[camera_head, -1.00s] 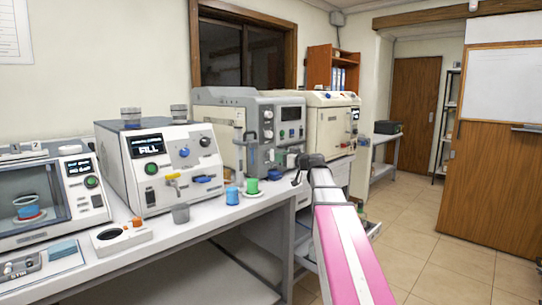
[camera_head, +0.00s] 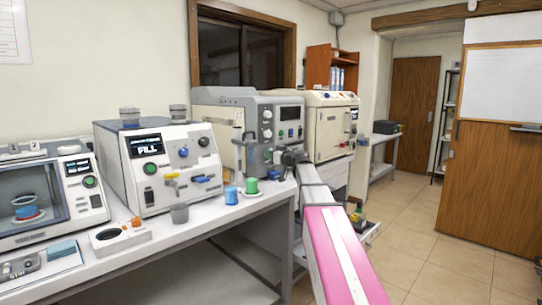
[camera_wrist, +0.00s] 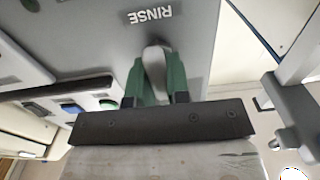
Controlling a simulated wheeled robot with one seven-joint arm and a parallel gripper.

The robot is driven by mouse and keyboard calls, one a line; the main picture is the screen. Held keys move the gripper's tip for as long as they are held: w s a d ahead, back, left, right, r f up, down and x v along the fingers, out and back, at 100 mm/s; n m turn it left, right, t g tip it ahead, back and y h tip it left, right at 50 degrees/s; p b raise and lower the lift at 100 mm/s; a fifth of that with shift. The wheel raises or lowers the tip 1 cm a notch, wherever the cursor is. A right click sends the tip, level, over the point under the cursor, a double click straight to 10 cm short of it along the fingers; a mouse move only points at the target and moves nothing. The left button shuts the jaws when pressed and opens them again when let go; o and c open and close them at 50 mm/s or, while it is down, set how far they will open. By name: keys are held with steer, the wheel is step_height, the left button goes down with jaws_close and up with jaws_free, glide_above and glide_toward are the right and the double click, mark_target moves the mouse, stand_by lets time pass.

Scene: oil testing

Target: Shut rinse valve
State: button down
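The rinse valve shows in the wrist view as a pale grey handle (camera_wrist: 156,62) below an upside-down RINSE label (camera_wrist: 151,15) on a grey panel. My gripper (camera_wrist: 155,82) has two green fingers, one on each side of this handle. They are close to it, but I cannot tell whether both press on it. The finger ends and the handle's base are partly hidden. In the head view my gripper (camera_head: 290,157) is at the lower front right of the grey machine (camera_head: 237,99). The valve itself cannot be made out there.
The white FILL machine (camera_head: 165,193) is farther left. A cream machine (camera_head: 328,120) is to the right. The tiled floor (camera_head: 420,225) at right is clear.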

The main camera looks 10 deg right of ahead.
steer(key=shift+m, duration=0.3)
steer(key=m, duration=0.3)
steer(key=shift+d+m, duration=0.1)
steer(key=shift+m, duration=0.3)
steer(key=m, duration=0.4)
steer(key=shift+w+m, duration=0.1)
steer(key=shift+m, duration=0.2)
steer(key=m, duration=0.4)
steer(key=shift+d+f, duration=0.1)
steer(key=shift+f, duration=0.05)
steer(key=shift+f+m, duration=0.1)
steer(key=shift+m, duration=2.4)
steer(key=c, duration=1.1)
jaws_free()
